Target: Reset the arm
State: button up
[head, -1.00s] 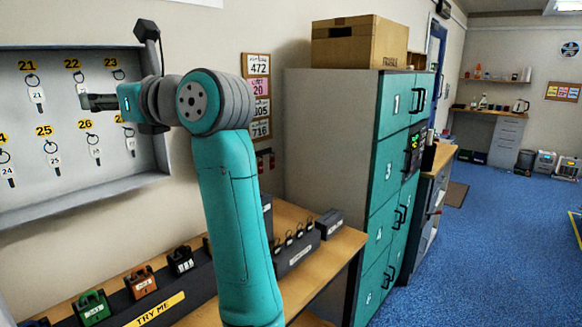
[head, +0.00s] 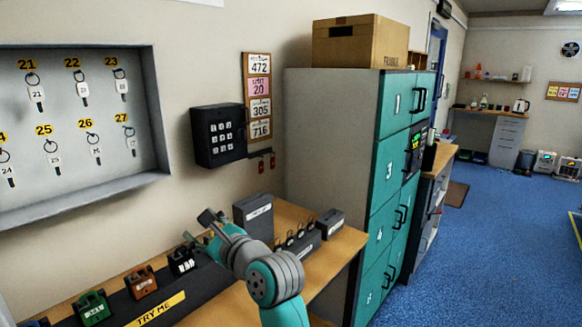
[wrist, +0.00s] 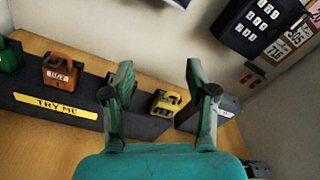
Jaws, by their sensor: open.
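My gripper (head: 199,227) is low over the wooden bench in the head view, in front of the wall and close to the black padlock (head: 181,261). In the wrist view my gripper (wrist: 158,88) shows two spread fingers with nothing held between them. A yellow padlock (wrist: 166,103) shows beyond the fingers, near the right one. It does not show in the head view, where my arm covers that part of the bench.
The "TRY ME" stand (head: 205,296) bears green (head: 92,307) and orange (head: 142,282) padlocks. A grey box (head: 254,220) stands behind my arm. A keypad box (head: 218,135) and key cabinet (head: 160,120) hang on the wall. Lockers (head: 388,180) stand right. The blue floor is open.

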jog(key=s+d+f+n+t+h, duration=0.1)
jog(key=s+d+f+n+h, duration=0.15)
jog(key=d+f, duration=0.55)
jog(key=s+d+f+n+t+h, duration=0.1)
jog(key=s+d+f, duration=0.3)
jog(key=f, duration=0.9)
jog(key=s+d+f+n+t+h, duration=0.1)
jog(key=s+d+f+n+h, duration=0.3)
jog(key=s+d+f, duration=0.8)
jog(key=s+d+f+n+h, duration=0.1)
jog(key=s+d+n+h, duration=0.3)
jog(key=s, duration=0.6)
jog(key=s+d+f+n+y, duration=0.1)
jog(key=s+d+f+n, duration=0.1)
jog(key=s+d, duration=0.55)
jog(key=s+r+n+h, duration=0.1)
jog(key=s+r+n, duration=0.2)
jog(key=s, duration=0.5)
jog(key=s+d+r+n+h, duration=0.1)
jog(key=s+r+n, duration=0.2)
jog(key=s, duration=0.6)
jog(key=shift+s+d+r+n, duration=0.15)
jog(key=shift+s+d+n, duration=0.15)
jog(key=shift+n, duration=0.35)
